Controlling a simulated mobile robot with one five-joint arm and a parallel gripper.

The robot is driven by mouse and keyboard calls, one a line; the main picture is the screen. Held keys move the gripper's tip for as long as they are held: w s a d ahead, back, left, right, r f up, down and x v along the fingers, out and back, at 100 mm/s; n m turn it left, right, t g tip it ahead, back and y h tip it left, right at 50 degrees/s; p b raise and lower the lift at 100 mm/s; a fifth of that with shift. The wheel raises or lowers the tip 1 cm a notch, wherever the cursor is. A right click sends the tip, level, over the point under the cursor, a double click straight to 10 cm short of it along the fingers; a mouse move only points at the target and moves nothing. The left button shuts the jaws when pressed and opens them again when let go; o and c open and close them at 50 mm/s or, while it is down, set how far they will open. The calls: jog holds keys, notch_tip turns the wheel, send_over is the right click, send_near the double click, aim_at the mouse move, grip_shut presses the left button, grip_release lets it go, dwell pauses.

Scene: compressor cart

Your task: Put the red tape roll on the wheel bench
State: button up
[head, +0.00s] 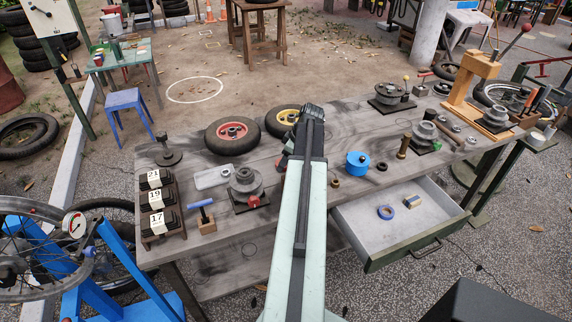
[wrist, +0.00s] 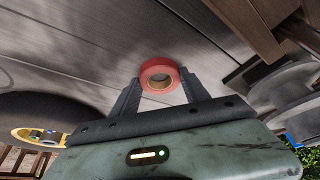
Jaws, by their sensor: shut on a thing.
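The red tape roll (wrist: 158,68) shows in the wrist view between the two fingers of my gripper (wrist: 160,88), which are shut on it. In the head view my arm reaches out over the long grey wooden bench (head: 270,170), and its end hides the roll. A red-hubbed wheel (head: 231,135) and a yellow-hubbed wheel (head: 284,120) lie on this bench, near my arm's end. I cannot tell from the frames whether the roll touches any surface.
Some bare bench top shows between things.

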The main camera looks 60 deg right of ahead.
jog(key=shift+f, duration=0.1)
jog(key=o, duration=1.3)
jog(key=shift+o, duration=0.2)
jog(key=shift+r+p, duration=0.3)
jog(key=shift+r, duration=0.2)
jog(key=p+v, duration=1)
jog(key=v, duration=0.1)
jog(key=shift+s+r, duration=0.15)
jog(key=shift+s, duration=0.1)
